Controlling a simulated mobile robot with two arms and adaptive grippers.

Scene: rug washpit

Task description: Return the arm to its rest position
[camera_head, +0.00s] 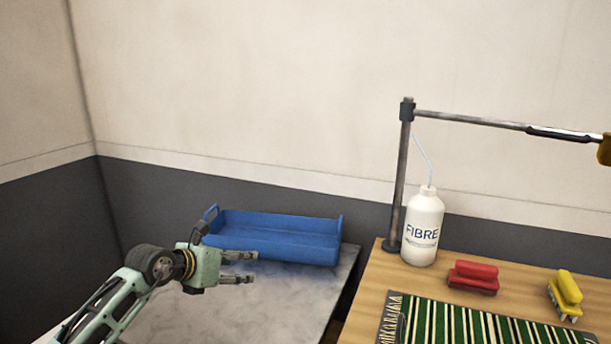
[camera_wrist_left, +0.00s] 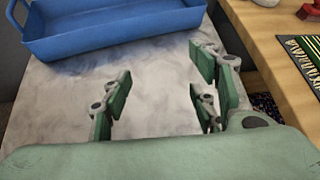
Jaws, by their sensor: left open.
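My left gripper (camera_head: 240,267) is open and empty. It hangs over the grey tabletop (camera_head: 290,305), in front of the blue tray, and its arm comes in from the lower left. In the left wrist view its fingers (camera_wrist_left: 160,95) are spread apart with bare grey surface between them. The wrist view also shows the tray beyond the fingertips. My right gripper is in neither view.
The blue tray (camera_head: 275,247) looks empty. The wooden table (camera_head: 360,300) on the right bears a white FIBRE bottle (camera_head: 423,230), a red brush (camera_head: 473,277), a yellow brush (camera_head: 566,293), a striped rug (camera_head: 470,325) and a metal post (camera_head: 399,180) with a horizontal arm.

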